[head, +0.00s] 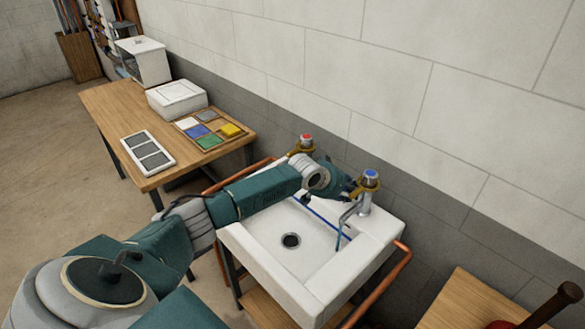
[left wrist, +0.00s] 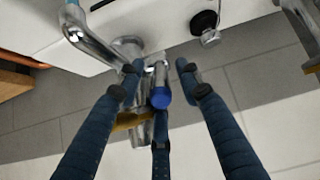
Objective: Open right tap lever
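The white sink (head: 265,240) stands against the wall with two chrome taps. The right tap (head: 365,200) has a blue cap, a brass-coloured collar and a curved spout over the basin. The left tap (head: 305,145) has a red cap and is partly hidden behind my left arm. My left gripper (head: 340,186) is just left of the right tap. In the left wrist view, its dark blue fingers (left wrist: 160,85) are spread, with a blue-ended chrome part (left wrist: 160,97) of the tap between them. Contact cannot be told. My right gripper is not in view.
Copper-coloured rails (head: 388,285) run along the sink's sides. A wooden table (head: 120,125) at the left holds white boxes and coloured tiles. Another wooden surface (head: 470,300) and a brown handle (head: 555,302) are at the lower right. The wall is close behind the taps.

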